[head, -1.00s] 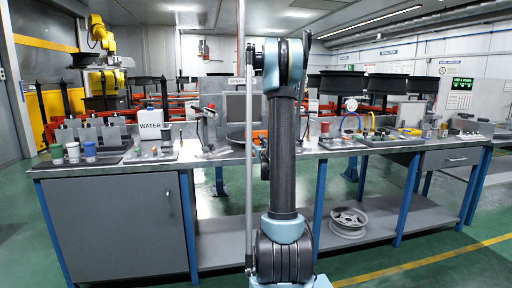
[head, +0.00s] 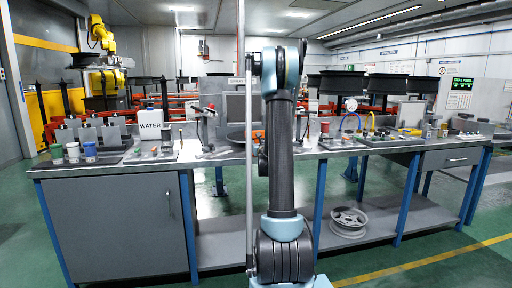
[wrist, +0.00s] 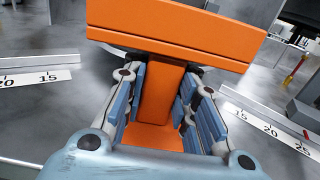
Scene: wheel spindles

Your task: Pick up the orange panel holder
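The orange panel holder (wrist: 175,28) fills the top of the wrist view, with a wide flat bar and a narrower orange stem running down from it toward me. My gripper (wrist: 163,92) has its blue-padded fingers on either side of the stem, and the pads appear to press against it. The bar lies beyond the fingertips, slightly tilted in the picture. The lower end of the stem is partly hidden by the fingers and palm.
The grey bench top (wrist: 35,105) carries ruler strips on the left (wrist: 40,78) and right (wrist: 270,130).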

